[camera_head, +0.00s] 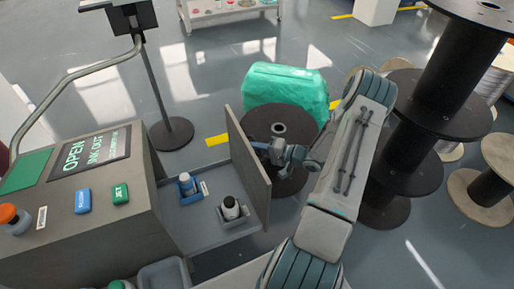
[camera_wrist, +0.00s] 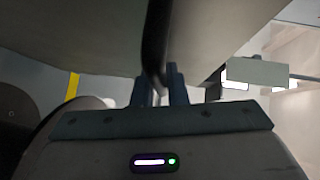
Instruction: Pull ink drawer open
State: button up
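The ink drawer (camera_head: 192,224) stands out from the right side of the grey machine, open at the top. Its upright front panel (camera_head: 247,165) faces my arm. My gripper (camera_head: 262,147) is at the outer face of the panel. In the wrist view, the dark drawer handle (camera_wrist: 156,45) runs down between the two fingers of my gripper (camera_wrist: 160,88), which look closed on it. The handle is hidden in the head view.
The machine top has a sign (camera_head: 90,152), a blue button (camera_head: 83,200), a green button (camera_head: 121,194) and an orange knob (camera_head: 8,213). Black spools (camera_head: 410,135) stand right of my arm. A green wrapped bundle (camera_head: 287,88) lies beyond the drawer.

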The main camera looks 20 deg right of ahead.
jog(key=o, duration=0.4)
jog(key=p+v, duration=0.2)
jog(key=v, duration=1.1)
jog(key=shift+s+d, duration=0.25)
jog(key=shift+d, duration=0.05)
jog(key=shift+r, duration=0.1)
